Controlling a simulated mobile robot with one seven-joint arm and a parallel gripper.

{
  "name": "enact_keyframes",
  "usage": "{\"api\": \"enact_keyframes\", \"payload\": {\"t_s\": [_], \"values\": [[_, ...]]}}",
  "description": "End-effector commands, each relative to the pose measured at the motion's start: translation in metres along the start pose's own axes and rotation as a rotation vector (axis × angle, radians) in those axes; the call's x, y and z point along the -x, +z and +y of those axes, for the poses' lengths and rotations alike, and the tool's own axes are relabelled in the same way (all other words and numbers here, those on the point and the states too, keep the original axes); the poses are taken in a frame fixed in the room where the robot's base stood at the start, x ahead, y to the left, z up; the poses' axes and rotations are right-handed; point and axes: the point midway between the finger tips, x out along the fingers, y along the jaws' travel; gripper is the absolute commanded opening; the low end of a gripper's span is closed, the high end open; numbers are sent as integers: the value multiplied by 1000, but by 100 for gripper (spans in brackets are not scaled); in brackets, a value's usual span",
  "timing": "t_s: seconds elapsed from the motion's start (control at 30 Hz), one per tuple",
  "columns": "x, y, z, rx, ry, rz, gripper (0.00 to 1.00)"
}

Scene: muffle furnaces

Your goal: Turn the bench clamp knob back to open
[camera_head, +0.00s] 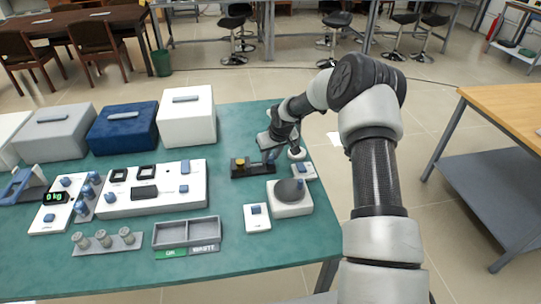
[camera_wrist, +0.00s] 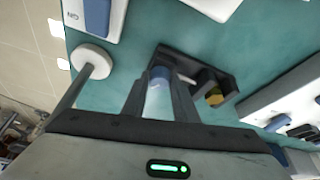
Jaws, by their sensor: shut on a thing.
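The bench clamp (camera_head: 252,168) is a dark block with a yellow piece in it, on the green bench near its right end. It also shows in the wrist view (camera_wrist: 222,84), with the yellow piece at its far side from my fingers. Its blue knob (camera_wrist: 158,77) sits between my two fingers at the clamp's end. My gripper (camera_wrist: 157,92) is shut on this knob. In the head view my gripper (camera_head: 271,150) is at the clamp's right end, and my wrist partly covers that spot. The knob's turn angle cannot be read.
A small white unit with a blue switch (camera_head: 304,171) and a white round knob-like foot (camera_wrist: 92,60) stand close by on the right. A white device with a grey disc (camera_head: 290,196) is in front. White, blue and grey furnaces stand at the back left. A divided tray (camera_head: 187,233) lies in front.

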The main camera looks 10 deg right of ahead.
Motion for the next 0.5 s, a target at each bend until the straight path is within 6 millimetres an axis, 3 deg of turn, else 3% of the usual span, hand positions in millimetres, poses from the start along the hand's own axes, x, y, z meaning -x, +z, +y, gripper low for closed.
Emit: {"api": "enact_keyframes", "payload": {"t_s": [0.5], "values": [[-3,0,4,425,-180,2,4]]}}
